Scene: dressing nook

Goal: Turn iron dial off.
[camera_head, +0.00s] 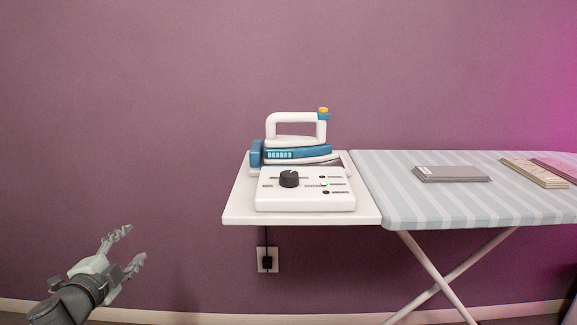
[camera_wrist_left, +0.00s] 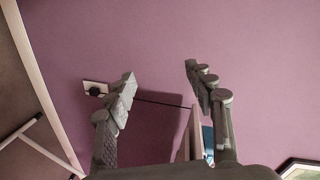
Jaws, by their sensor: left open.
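The iron (camera_head: 297,142) is white and blue with a yellow button and sits at the back of the white side shelf (camera_head: 238,208). In front of it is a white control panel (camera_head: 310,201) with a black round dial (camera_head: 289,179) at its left part and small markings around it. My left gripper (camera_head: 132,247) is open and empty, low at the left, well apart from the shelf and dial. In the left wrist view its two fingers (camera_wrist_left: 160,82) are spread with the wall behind them. The dial does not show in that view. My right gripper is in neither view.
A striped ironing board (camera_head: 398,208) joins the shelf's right side, with crossed legs (camera_head: 438,280) below. A grey folded cloth (camera_head: 451,174) and wooden-looking stacks (camera_head: 534,173) lie on it. A wall outlet (camera_head: 275,262) with a plugged cord is under the shelf. The space left of the shelf is free.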

